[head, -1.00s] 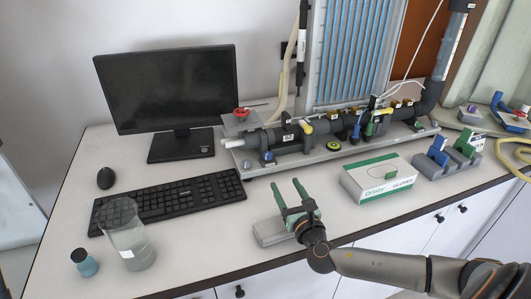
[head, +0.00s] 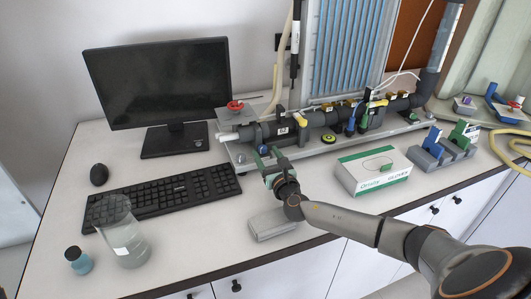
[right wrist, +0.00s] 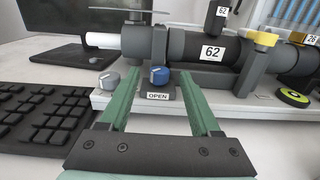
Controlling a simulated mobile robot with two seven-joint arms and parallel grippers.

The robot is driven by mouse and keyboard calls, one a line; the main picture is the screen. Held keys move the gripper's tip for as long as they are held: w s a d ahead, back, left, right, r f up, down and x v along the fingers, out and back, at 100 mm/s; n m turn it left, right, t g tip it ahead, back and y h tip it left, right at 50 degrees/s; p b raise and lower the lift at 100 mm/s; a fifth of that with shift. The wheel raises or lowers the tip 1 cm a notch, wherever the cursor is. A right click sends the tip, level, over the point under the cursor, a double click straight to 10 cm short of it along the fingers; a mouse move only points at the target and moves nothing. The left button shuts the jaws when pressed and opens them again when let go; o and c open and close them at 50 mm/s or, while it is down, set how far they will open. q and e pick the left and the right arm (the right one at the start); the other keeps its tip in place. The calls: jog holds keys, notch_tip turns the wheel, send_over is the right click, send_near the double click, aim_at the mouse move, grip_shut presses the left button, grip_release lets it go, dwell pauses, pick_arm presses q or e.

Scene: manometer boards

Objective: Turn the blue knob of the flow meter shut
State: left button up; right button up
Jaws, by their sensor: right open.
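The flow meter's blue knob (right wrist: 159,75) is on the front of the board's base, above a label reading OPEN. In the head view the blue knob (head: 263,149) shows only in part near my fingers. My right gripper (head: 266,157) is open at the board's front edge. In the right wrist view my right gripper (right wrist: 158,92) has its two green fingers spread, one to each side of the knob, with nothing held. I cannot tell whether the fingertips touch it. The dark pipe (right wrist: 190,46) with label 62 runs behind the knob. My left gripper is not in view.
A grey knob (right wrist: 109,79) sits just left of the blue one. A keyboard (head: 165,197) lies left of the board. A beaker (head: 125,245) stands front left.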

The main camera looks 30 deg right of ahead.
jog(key=shift+w+d, duration=0.1)
jog(key=shift+w, duration=0.55)
grip_shut()
